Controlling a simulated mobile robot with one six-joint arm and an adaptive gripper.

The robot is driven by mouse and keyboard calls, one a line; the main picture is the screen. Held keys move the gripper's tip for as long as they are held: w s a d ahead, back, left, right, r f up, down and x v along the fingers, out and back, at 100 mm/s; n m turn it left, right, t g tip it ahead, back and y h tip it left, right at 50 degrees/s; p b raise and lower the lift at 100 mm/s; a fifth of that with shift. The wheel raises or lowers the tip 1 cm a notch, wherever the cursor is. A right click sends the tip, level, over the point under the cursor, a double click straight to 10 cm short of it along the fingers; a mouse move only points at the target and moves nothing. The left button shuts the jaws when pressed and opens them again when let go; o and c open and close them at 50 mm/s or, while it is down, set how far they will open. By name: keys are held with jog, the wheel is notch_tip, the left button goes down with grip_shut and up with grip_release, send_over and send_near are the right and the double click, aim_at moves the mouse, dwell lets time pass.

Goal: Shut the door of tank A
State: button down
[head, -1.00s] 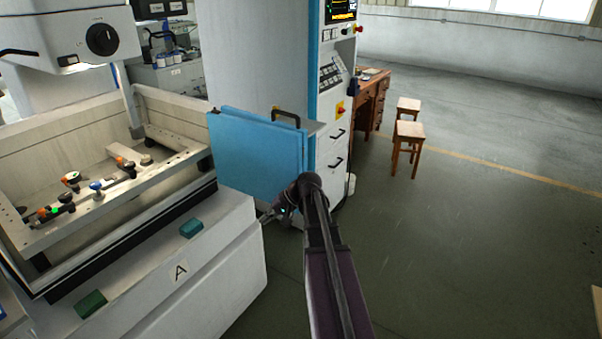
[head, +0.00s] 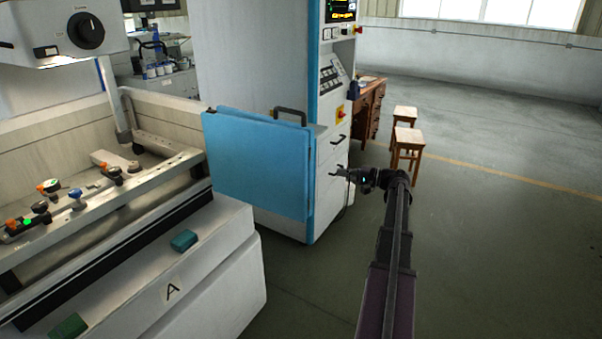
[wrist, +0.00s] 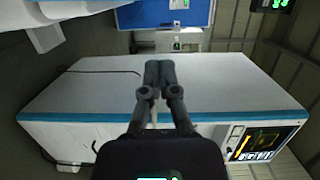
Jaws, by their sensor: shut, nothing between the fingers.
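Tank A (head: 160,230) is the open white machine tank at the left, marked with the letter A on its front. Its blue door (head: 258,165) stands swung open at the tank's right end, with a dark handle (head: 290,114) on its top edge.
The control cabinet (head: 328,190) with drawers and a screen stands right behind the door. A wooden desk (head: 368,108) and two stools (head: 407,140) are further back. Two teal blocks lie on the tank's front ledge (head: 130,285). The floor at the right is clear.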

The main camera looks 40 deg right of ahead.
aim_at(310, 171)
jog(key=shift+s+d+r, duration=0.1)
jog(key=shift+d+r, duration=0.1)
jog(key=shift+d, duration=0.45)
jog(key=x, duration=0.3)
jog(key=s+a+x, duration=0.1)
jog(key=x, duration=0.3)
jog(key=a+x, duration=0.1)
jog(key=x, duration=0.3)
jog(key=shift+s, duration=0.2)
jog(key=shift+s+a, duration=0.2)
jog(key=shift+a, duration=0.55)
